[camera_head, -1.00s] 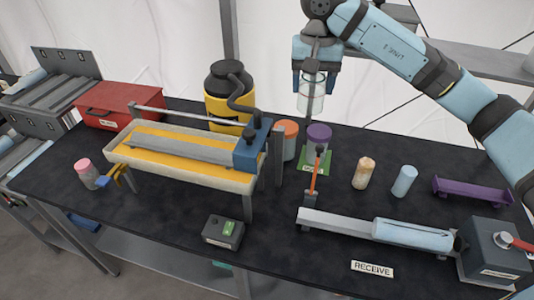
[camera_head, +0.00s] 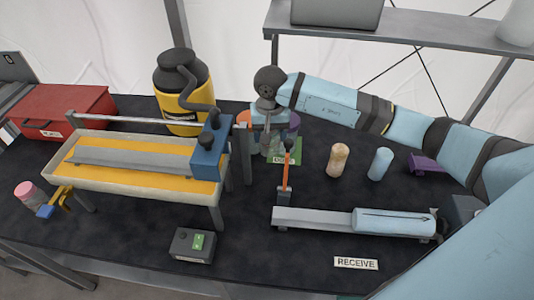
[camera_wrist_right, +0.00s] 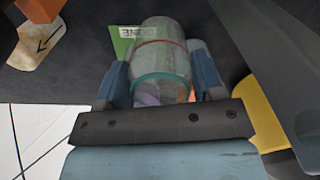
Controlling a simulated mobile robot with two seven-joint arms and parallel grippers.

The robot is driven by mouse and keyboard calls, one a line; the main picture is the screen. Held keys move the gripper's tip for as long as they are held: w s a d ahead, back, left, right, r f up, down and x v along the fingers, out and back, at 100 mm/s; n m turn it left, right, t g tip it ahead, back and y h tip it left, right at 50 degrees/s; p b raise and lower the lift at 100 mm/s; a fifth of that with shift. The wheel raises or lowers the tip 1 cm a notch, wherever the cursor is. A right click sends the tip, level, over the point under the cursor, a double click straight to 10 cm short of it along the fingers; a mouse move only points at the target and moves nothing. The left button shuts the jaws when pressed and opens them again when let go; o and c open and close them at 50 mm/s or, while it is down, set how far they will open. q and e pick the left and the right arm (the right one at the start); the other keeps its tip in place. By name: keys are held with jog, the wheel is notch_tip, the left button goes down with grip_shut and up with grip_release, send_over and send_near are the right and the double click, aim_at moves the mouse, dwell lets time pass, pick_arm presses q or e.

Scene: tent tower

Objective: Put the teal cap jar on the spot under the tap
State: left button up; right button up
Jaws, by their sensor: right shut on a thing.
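My right gripper (camera_head: 268,140) is shut on the clear jar (camera_wrist_right: 162,62), which has a teal band near the fingers and a thin red line further along. In the head view it hangs down by the green mat, in front of the purple-capped jar (camera_head: 293,120) and the orange-capped jar; whether it touches anything there cannot be told. A yellow-and-grey trough (camera_head: 150,189) stands at left, with a yellow tap (camera_head: 66,193) at its left end. A pink-capped jar (camera_head: 29,194) stands beside that tap. My left gripper is not in view.
A green mat (camera_head: 285,157) lies under the jars. An orange lever (camera_head: 286,163) rises close in front of the gripper. A tan cylinder (camera_head: 338,161) and a pale blue cylinder (camera_head: 380,164) stand at right. A yellow tank (camera_head: 183,100) stands behind the trough.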

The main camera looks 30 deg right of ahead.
jog(key=shift+f+p, duration=0.4)
jog(key=shift+f, duration=4.3)
jog(key=o, duration=1)
jog(key=shift+r, duration=0.15)
